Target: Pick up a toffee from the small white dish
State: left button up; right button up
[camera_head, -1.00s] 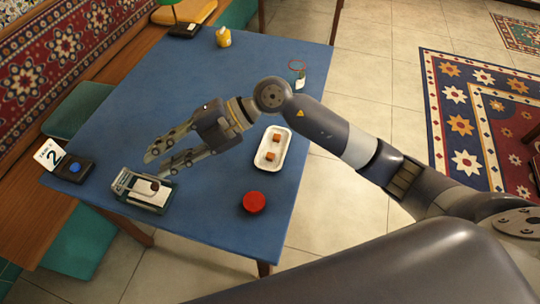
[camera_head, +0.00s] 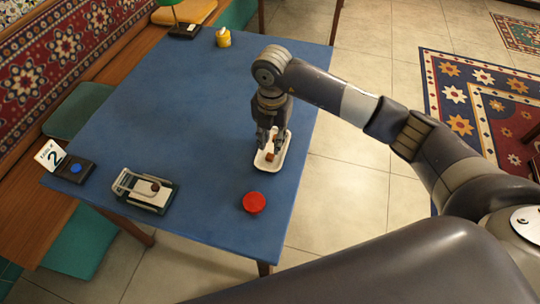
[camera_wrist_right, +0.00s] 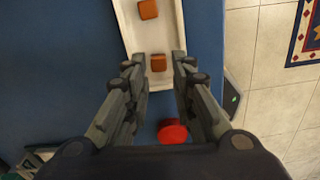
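The small white dish (camera_head: 264,164) lies on the blue table near its right edge. It also shows in the right wrist view (camera_wrist_right: 134,36). Two orange-brown toffees lie in it, one at the far end (camera_wrist_right: 148,9) and one nearer (camera_wrist_right: 158,62). In the head view one toffee (camera_head: 270,157) shows beneath my right gripper (camera_head: 267,146). My right gripper points down over the dish. In the wrist view its two fingers (camera_wrist_right: 159,68) are apart, with the nearer toffee between their tips and no visible contact. My left gripper is not in view.
A red round thing (camera_head: 254,202) stands on the table in front of the dish. A small device with a metal frame (camera_head: 148,190) and a number 2 card (camera_head: 49,155) beside a blue button (camera_head: 75,168) are at left. A yellow jar (camera_head: 223,38) is at the back. The table's middle is clear.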

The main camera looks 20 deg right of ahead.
aim_at(271, 154)
jog(key=f+p, duration=0.1)
jog(key=f, duration=0.4)
jog(key=shift+a+f, duration=0.15)
jog(key=shift+a, duration=0.05)
jog(key=c, duration=0.3)
jog(key=shift+c, duration=0.3)
